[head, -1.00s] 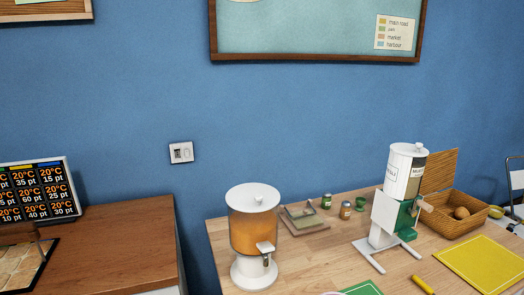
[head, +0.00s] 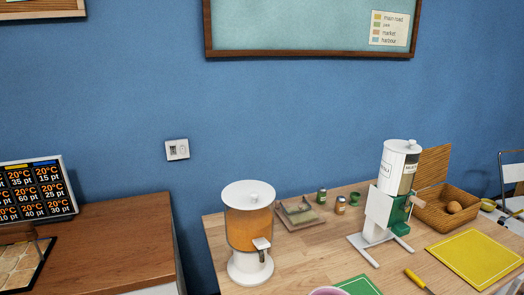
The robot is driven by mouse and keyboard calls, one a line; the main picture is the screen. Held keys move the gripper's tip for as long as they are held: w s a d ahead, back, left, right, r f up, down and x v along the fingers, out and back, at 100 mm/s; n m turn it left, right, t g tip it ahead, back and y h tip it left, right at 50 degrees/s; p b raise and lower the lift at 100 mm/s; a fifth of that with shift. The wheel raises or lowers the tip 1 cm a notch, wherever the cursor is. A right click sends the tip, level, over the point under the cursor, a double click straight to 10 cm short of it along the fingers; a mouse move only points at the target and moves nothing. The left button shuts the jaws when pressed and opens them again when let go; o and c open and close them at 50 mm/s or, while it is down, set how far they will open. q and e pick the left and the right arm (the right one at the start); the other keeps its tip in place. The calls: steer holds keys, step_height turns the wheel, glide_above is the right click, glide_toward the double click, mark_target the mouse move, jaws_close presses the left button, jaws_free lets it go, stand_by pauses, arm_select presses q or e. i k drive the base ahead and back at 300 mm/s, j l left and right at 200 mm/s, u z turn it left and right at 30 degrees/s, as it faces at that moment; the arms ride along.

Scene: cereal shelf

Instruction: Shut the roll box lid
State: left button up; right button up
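The roll box (head: 447,222) is a woven brown basket at the right of the wooden table in the head view. Its lid (head: 432,166) stands raised at the back, so the box is open. Rolls (head: 454,207) show inside it. The white and green cereal dispenser (head: 391,200) stands just left of the box and hides part of its left side. Neither of my grippers is in view.
A juice dispenser (head: 250,232) stands at the table's left. Small jars (head: 340,205) and a tray (head: 300,213) sit behind. A yellow mat (head: 478,257) and a green mat (head: 358,286) lie in front. A brown counter (head: 110,240) is separate at left.

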mark_target(431, 169)
steer(key=z, duration=1.25)
steer(key=i+l, duration=0.15)
steer(key=l, duration=0.2)
steer(key=i+l, duration=0.2)
steer(key=l, duration=0.15)
steer(key=i+l+u, duration=0.1)
steer(key=l, duration=0.25)
steer(key=i+l, duration=0.2)
steer(key=l, duration=0.15)
steer(key=i+l, duration=0.15)
steer(key=l, duration=0.25)
